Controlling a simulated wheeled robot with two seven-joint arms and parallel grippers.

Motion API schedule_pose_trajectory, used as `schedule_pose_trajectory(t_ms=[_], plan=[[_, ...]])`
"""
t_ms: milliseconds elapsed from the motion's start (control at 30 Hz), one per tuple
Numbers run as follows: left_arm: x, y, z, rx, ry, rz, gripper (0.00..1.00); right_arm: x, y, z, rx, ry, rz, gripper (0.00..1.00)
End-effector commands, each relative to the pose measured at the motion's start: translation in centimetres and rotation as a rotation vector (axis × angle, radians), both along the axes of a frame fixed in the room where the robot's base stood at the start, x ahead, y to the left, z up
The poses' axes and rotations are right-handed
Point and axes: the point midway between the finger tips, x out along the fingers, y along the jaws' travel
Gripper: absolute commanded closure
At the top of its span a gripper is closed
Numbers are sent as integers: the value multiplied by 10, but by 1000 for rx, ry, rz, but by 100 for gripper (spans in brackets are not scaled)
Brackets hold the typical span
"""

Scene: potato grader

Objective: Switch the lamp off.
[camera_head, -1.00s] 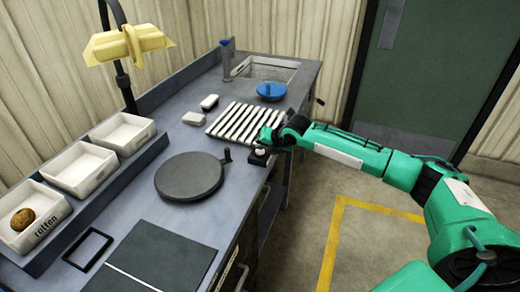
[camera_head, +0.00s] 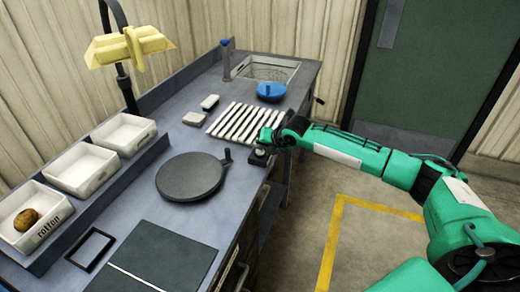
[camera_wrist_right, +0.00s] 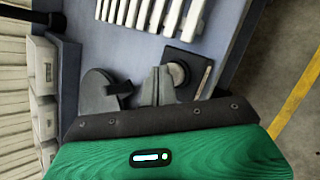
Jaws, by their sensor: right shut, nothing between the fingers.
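The lamp (camera_head: 128,47) has a yellow shade on a dark bent stem at the left back of the bench; I cannot tell whether it is lit. A small dark switch box (camera_head: 259,157) with a round knob sits at the bench's front edge. In the right wrist view the knob (camera_wrist_right: 178,73) stands on a square dark plate. My right gripper (camera_head: 266,137) is shut and empty, pointing down at the box. In the wrist view its fingertips (camera_wrist_right: 158,75) are right beside the knob; whether they touch it I cannot tell. My left gripper is out of view.
A round dark turntable (camera_head: 190,177) with a small upright handle lies left of the box. A white slatted rack (camera_head: 238,122) and a blue round item (camera_head: 271,90) lie behind. White bins (camera_head: 82,170) line the left, one holding a potato (camera_head: 26,219).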

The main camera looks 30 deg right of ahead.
Motion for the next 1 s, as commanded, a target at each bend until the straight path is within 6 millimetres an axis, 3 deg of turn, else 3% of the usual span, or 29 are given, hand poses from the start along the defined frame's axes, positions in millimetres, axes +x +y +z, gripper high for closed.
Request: schedule_pose_trajectory(t_ms=[667, 1000], plan=[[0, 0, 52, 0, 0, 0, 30, 0, 0, 59, 0, -1, 1, 100], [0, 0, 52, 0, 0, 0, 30, 0, 0, 60, 0, -1, 0, 100]])
